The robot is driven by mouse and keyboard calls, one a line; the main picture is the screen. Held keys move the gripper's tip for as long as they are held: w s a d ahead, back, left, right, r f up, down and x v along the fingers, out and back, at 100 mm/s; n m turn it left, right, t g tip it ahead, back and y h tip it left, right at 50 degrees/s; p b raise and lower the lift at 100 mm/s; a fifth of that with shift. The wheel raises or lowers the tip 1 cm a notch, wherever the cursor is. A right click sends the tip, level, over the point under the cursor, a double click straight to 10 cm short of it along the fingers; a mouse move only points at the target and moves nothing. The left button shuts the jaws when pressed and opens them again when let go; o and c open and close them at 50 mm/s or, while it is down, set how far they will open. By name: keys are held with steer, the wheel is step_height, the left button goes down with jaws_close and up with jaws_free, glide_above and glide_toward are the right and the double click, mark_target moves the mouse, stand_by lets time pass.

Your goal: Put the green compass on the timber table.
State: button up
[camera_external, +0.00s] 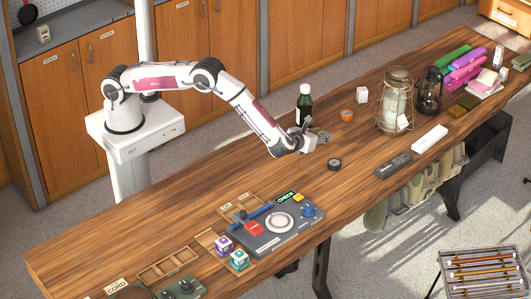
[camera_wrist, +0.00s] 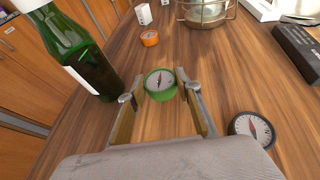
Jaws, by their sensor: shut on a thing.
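The green compass (camera_wrist: 160,92) has a pale dial with a red needle. In the wrist view it sits between the fingertips of my gripper (camera_wrist: 158,88), which is shut on it. In the outside view my gripper (camera_external: 309,140) is low over the middle of the timber table (camera_external: 220,165), and the compass is hard to make out there. I cannot tell whether the compass touches the wood.
A dark compass (camera_external: 334,164) lies close by, also in the wrist view (camera_wrist: 252,130). A green bottle (camera_external: 304,104) stands behind my gripper. An orange compass-like disc (camera_external: 347,115) and a lantern (camera_external: 396,100) are farther right. Bare wood lies left of my gripper.

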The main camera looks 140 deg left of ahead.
mark_target(319, 148)
steer(key=shift+f, duration=1.45)
steer(key=shift+f, duration=0.1)
steer(key=o, duration=1.1)
steer(key=shift+f, duration=0.1)
steer(key=shift+w+d+r, duration=0.1)
steer(key=shift+d+r, duration=0.1)
steer(key=shift+d, duration=0.3)
steer(key=shift+s+v, duration=0.25)
steer(key=shift+v, duration=1.45)
steer(key=shift+s+v, duration=0.2)
steer(key=shift+v, duration=1.45)
steer(key=shift+r, duration=0.2)
